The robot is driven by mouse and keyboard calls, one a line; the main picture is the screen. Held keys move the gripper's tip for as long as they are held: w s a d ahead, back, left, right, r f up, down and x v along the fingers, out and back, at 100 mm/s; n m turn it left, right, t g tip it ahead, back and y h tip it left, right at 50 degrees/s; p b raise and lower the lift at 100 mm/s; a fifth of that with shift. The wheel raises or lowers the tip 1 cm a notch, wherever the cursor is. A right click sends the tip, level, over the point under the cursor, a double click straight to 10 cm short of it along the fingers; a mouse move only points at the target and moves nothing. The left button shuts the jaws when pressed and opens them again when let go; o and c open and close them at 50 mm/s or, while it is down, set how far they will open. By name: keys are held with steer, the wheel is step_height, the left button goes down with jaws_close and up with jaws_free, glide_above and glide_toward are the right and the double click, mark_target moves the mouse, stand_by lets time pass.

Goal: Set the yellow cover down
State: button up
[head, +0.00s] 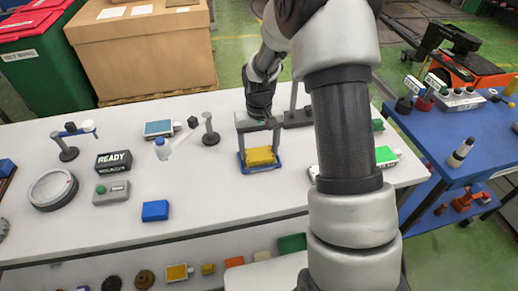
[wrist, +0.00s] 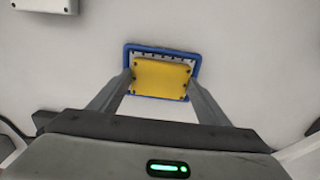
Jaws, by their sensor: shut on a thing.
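The yellow cover (head: 260,156) is a small flat rectangular block with dark dots at its corners. In the wrist view the yellow cover (wrist: 160,77) lies between my two fingers. My gripper (head: 259,150) is shut on it from both sides; the fingertips (wrist: 159,82) touch or nearly touch its short edges. Under the cover is a blue-rimmed tray or frame (head: 243,167) with a pale inside, which also shows in the wrist view (wrist: 190,55). Whether the cover rests on this tray or hangs just above it, I cannot tell.
The white table (head: 240,205) has free room in front of the tray. To the left are a blue box (head: 155,210), a READY sign (head: 114,161), a grey button box (head: 111,193) and a round dish (head: 53,189). A small stand (head: 210,131) is nearby. A green-topped box (head: 386,156) lies right.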

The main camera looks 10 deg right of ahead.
steer(key=o, duration=1.3)
steer(key=shift+f, duration=0.1)
